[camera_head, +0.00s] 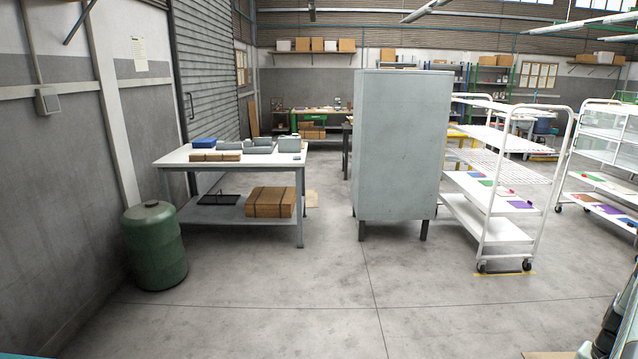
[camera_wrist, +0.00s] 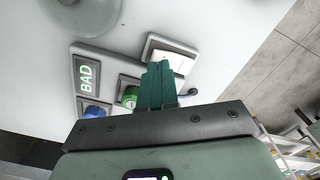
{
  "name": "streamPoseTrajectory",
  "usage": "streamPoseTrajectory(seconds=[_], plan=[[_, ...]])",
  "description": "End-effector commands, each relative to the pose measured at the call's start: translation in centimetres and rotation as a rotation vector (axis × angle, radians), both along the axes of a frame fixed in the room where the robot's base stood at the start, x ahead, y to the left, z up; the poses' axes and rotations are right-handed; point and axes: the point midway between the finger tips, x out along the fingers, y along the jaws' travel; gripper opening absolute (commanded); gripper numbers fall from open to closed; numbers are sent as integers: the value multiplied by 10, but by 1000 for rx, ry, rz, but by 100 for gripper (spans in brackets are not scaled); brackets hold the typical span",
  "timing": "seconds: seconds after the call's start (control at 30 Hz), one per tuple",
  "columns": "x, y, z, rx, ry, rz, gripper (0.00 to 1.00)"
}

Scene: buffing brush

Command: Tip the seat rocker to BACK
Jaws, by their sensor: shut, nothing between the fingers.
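In the wrist view my gripper (camera_wrist: 158,72) is shut, its green fingers together with nothing between them. The fingertips overlap a white plate in a grey frame (camera_wrist: 180,60) with small unreadable print; I cannot tell whether they touch it. A dark blue piece (camera_wrist: 188,93) shows just right of the fingers. I cannot tell which part is the seat rocker, and no BACK mark is readable.
The controls sit on a white surface (camera_wrist: 215,25), with a translucent round object (camera_wrist: 90,12) at its upper left. In the head view, a workbench (camera_head: 170,160), green drum (camera_head: 153,245), grey cabinet (camera_head: 400,150) and white trolley (camera_head: 490,225) stand around clear floor.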

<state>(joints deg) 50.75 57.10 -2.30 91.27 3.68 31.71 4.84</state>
Motion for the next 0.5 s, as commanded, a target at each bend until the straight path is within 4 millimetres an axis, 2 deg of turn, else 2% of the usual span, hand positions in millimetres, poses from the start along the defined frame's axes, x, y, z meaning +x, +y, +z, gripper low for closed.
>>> streamPoseTrajectory(seconds=[0.5], plan=[[0,0,-6,0,0,0,0]])
